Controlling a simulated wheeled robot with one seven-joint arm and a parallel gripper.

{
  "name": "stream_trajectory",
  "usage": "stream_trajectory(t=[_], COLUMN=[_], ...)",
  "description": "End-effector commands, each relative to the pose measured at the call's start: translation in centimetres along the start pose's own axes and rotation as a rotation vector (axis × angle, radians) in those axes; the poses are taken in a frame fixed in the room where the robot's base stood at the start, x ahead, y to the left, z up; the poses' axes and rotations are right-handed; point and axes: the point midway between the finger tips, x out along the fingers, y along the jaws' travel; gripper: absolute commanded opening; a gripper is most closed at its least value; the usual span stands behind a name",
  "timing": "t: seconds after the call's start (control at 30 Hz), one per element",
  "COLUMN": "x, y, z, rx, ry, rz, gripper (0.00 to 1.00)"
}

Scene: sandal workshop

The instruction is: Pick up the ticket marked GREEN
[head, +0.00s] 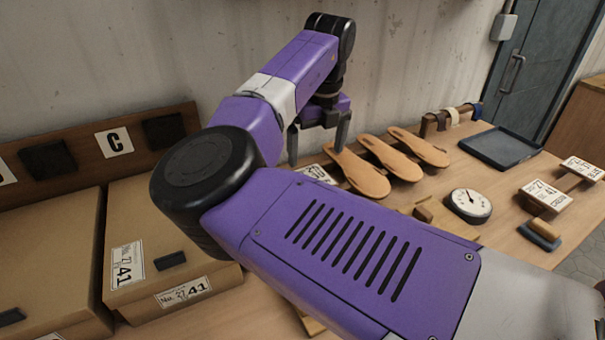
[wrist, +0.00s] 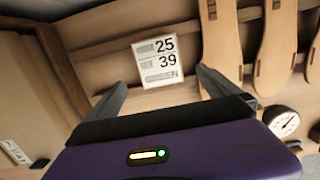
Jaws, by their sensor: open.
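A white ticket (wrist: 160,62) printed 25 and 39 lies in the wrist view, between and beyond my fingertips. Its bottom line is small and appears to end in "EEN". In the head view the ticket (head: 316,173) shows only in part; my arm hides its lower portion. My gripper (head: 316,157) is open and empty, its two fingers pointing down above the ticket. In the wrist view my gripper (wrist: 161,78) has one finger on each side of the ticket, and I see no contact. Two other white tickets rest on small wooden stands, the nearer (head: 546,194) and the farther (head: 583,168).
Several tan soles (head: 357,172) lie just right of my gripper. A round dial gauge (head: 469,204) and a dark tray (head: 500,147) are farther right. Cardboard boxes (head: 172,235) with 41 labels stand at the left. A board with a C sign (head: 114,141) stands behind them.

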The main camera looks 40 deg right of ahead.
Motion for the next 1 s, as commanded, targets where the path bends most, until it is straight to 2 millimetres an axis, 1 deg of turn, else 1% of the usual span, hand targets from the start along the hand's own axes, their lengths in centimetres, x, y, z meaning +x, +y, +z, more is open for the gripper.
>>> stream_trajectory(t=[0.1, 0.27, 0.5, 0.6, 0.7, 0.87, 0.9, 0.97, 1.0], x=[1.3, 2.7, 6.1, 7.0, 7.4, 7.5, 7.4, 7.4, 7.4], y=[0.0, 0.1, 0.3, 0.2, 0.2, 0.2, 0.2, 0.2, 0.2], z=[0.0, 0.1, 0.3, 0.3, 0.3, 0.3, 0.3, 0.3, 0.3], rx=[-0.001, -0.001, -0.001, -0.001, -0.001, -0.001, -0.001, -0.001, -0.001], ry=[0.002, 0.001, 0.001, 0.001, 0.001, 0.000, 0.000, 0.000, 0.000], rz=[0.000, 0.001, 0.001, 0.000, 0.001, 0.000, 0.000, 0.000, 0.000], gripper=[1.00, 1.00, 1.00, 1.00, 1.00, 1.00, 0.98, 0.86, 0.78])
